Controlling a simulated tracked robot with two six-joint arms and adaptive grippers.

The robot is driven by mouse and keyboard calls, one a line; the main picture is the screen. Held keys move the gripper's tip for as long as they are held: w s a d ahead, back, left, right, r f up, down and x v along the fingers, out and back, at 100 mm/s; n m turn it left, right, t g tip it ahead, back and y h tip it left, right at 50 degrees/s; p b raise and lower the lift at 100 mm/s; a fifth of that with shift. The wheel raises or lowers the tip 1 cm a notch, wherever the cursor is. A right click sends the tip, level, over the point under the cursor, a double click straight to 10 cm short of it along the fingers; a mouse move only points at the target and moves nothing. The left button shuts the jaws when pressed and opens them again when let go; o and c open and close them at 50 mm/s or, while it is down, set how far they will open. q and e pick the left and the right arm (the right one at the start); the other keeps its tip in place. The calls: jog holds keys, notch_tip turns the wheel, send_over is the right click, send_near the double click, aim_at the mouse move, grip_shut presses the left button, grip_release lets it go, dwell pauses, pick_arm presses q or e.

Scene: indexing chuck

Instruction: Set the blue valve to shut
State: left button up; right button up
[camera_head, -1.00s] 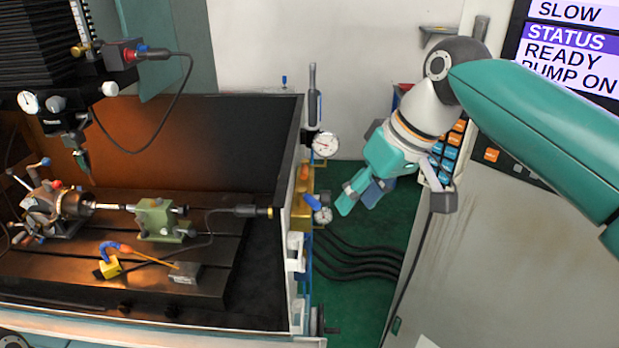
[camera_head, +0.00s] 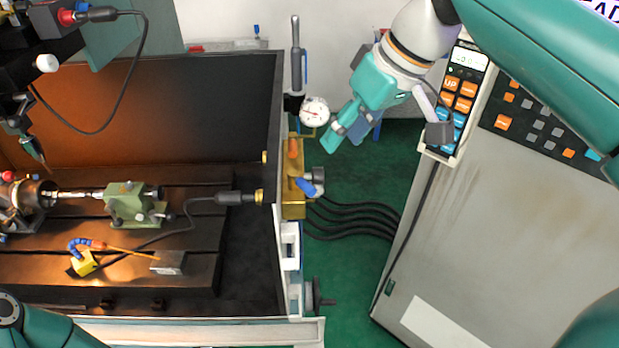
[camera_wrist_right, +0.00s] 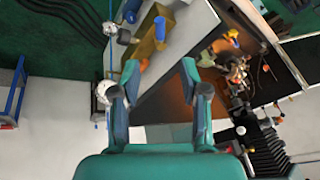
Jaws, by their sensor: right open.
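The blue valve (camera_head: 306,187) has a short blue handle, tilted in the picture, on the right side of a brass manifold (camera_head: 293,208). A blue handle (camera_wrist_right: 131,14) also shows beside the manifold in the right wrist view. My right gripper (camera_head: 347,137) is open and empty, above and to the right of the blue valve in the head view, apart from it. In the right wrist view its open fingers (camera_wrist_right: 160,78) have nothing between them, and the manifold is beyond the left finger. My left gripper is out of view; only my left arm shows at lower left.
An orange handle (camera_head: 293,148) is on the same manifold, with a dial gauge (camera_head: 314,110) above it. Black hoses (camera_head: 350,220) run right to a grey cabinet (camera_head: 450,255). A control pendant (camera_head: 457,98) hangs close right of my gripper. The machine table is left.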

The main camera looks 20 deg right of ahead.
aim_at(309, 184)
jog(key=x, duration=1.3)
jog(key=shift+w+f+p, duration=0.15)
jog(key=shift+w+p, duration=0.05)
jog(key=shift+p, duration=0.15)
grip_shut()
